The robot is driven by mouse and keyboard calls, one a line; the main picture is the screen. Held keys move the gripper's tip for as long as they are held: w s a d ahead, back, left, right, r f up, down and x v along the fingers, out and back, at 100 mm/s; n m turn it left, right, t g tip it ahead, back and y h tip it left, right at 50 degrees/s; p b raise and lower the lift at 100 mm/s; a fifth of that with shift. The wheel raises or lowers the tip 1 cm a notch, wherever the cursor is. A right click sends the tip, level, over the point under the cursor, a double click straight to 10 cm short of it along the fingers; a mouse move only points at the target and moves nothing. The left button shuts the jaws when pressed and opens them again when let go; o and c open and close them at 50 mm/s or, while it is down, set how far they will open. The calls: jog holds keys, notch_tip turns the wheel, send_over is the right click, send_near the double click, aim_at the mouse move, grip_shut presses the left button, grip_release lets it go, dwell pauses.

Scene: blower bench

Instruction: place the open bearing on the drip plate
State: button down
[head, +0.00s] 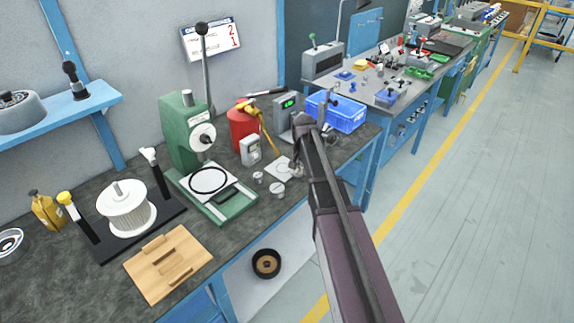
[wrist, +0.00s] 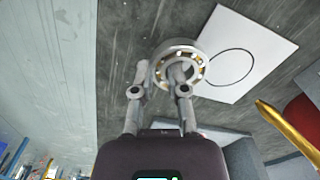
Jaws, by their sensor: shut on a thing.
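The open bearing (wrist: 178,45), a metal ring with its balls and brass-coloured cage showing, is held at the tips of my gripper (wrist: 164,78) in the wrist view. The fingers are shut on its near side. A white plate with a thin black circle (wrist: 265,48) lies on the bench just beyond. The bearing overlaps the plate's left edge in the picture, left of the circle; its height above the plate cannot be told. In the head view the plate (head: 274,167) lies at the bench front, and my gripper partly hides this area.
A red can (head: 242,122) with a yellow spout stands behind the plate. A blue bin (head: 343,115) is to the right. The bench's front edge is close.

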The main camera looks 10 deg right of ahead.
aim_at(288, 169)
jog(key=shift+w+a, duration=0.65)
jog(key=shift+w, duration=0.2)
jog(key=shift+w+a, duration=0.3)
jog(key=shift+w, duration=0.2)
jog(key=w+a, duration=0.2)
jog(key=w, duration=0.1)
jog(key=shift+a, duration=0.1)
jog(key=shift+s+f+b, duration=0.15)
jog(key=shift+f+b, duration=0.4)
jog(key=shift+f, duration=0.25)
jog(key=shift+f+b, duration=0.2)
jog(key=shift+b, duration=0.2)
jog(key=c, duration=0.7)
grip_release()
jog(key=shift+r, duration=0.1)
jog(key=shift+o, duration=0.2)
